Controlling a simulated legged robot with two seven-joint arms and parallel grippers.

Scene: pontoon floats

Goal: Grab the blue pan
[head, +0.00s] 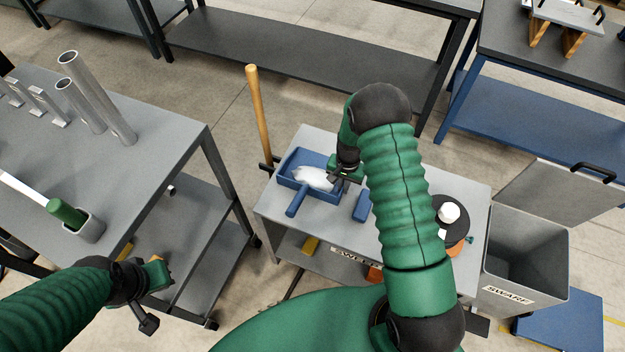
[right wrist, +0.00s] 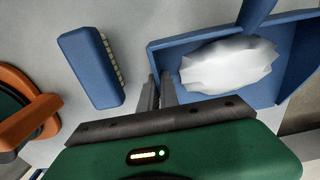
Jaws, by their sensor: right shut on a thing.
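The blue pan (head: 287,178) is a dustpan with a short handle. It lies on the grey cart top, with a crumpled white thing (head: 315,179) in it. My right gripper (head: 343,178) is at the pan's right side. In the right wrist view its fingers (right wrist: 160,92) are shut on the side wall of the pan (right wrist: 200,45). The white thing (right wrist: 230,65) lies close beside the fingers. My left gripper (head: 155,280) is at lower left, away from the pan, and its fingers are unclear.
A blue brush (head: 362,205) lies right of the pan on the cart (head: 310,222). A broom with a wooden handle (head: 258,110) stands behind the cart's left. A swarf bin (head: 525,265) stands at right. A grey table (head: 150,140) is at left.

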